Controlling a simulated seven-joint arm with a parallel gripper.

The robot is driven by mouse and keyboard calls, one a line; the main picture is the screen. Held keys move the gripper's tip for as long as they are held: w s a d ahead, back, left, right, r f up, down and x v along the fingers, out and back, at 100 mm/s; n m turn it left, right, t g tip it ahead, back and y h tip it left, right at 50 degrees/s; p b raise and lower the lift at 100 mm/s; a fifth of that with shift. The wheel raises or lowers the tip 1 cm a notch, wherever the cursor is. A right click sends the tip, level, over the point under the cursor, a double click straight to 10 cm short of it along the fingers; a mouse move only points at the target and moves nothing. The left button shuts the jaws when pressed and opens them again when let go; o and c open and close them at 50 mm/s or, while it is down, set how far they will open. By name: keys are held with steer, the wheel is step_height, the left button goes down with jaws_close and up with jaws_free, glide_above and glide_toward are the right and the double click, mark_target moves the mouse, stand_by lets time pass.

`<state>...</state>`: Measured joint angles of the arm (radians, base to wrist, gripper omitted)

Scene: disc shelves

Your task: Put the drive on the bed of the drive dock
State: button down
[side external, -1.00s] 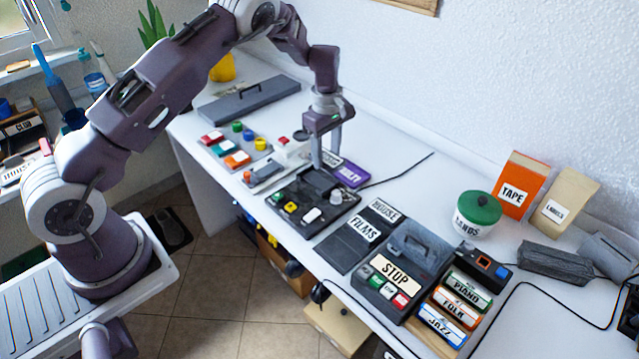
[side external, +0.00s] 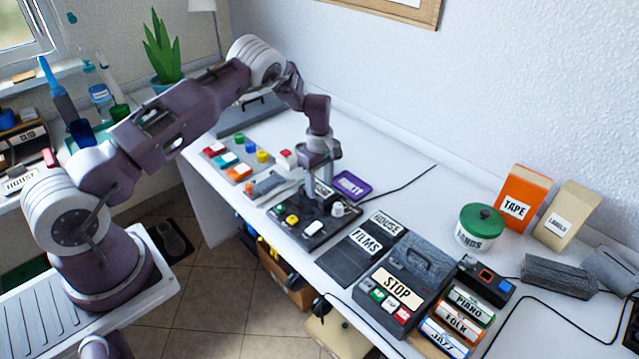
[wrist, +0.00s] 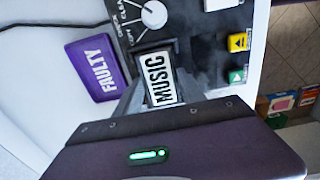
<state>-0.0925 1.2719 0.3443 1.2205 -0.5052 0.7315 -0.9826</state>
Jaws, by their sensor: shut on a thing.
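The drive is a dark block with a white MUSIC label (wrist: 161,78). In the side external view its label (side external: 323,188) shows beside my fingers. My gripper (side external: 313,190) is shut on the drive and points down over the back part of the drive dock. The drive dock (side external: 313,227) is a black unit with a white knob and coloured buttons; its knob side also shows in the wrist view (wrist: 205,42). My fingers and the drive hide most of the bed. I cannot tell whether the drive touches it.
A purple FAULTY tray (side external: 352,184) lies just behind the dock; it also shows in the wrist view (wrist: 91,68). Dark FILMS and HOUSE panels (side external: 352,258) lie to the right, then a STOP unit (side external: 398,287). Coloured button blocks (side external: 238,172) stand to the left.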

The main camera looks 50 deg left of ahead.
steer(key=c, duration=0.7)
jaws_free()
step_height(320, 180, up, 13)
step_height(320, 180, up, 16)
steer(key=m+t, duration=0.2)
steer(key=m, duration=0.2)
glide_above(320, 188)
steer(key=s+d, duration=0.5)
steer(key=s, duration=0.1)
steer(key=s+d+r+m+t+h, duration=0.1)
steer(key=s+d+r+m, duration=0.4)
steer(key=s+r, duration=0.45)
steer(key=s+d+m+t, duration=0.1)
steer(key=s+m, duration=0.2)
steer(key=s, duration=0.4)
steer(key=s+d+f+m, duration=0.1)
steer(key=s+m, duration=0.2)
steer(key=s, duration=0.4)
steer(key=s+d+f+m+t+y, duration=0.1)
steer(key=s+m, duration=0.2)
steer(key=s, duration=0.4)
steer(key=shift+d+t, duration=0.25)
steer(key=shift+t, duration=0.05)
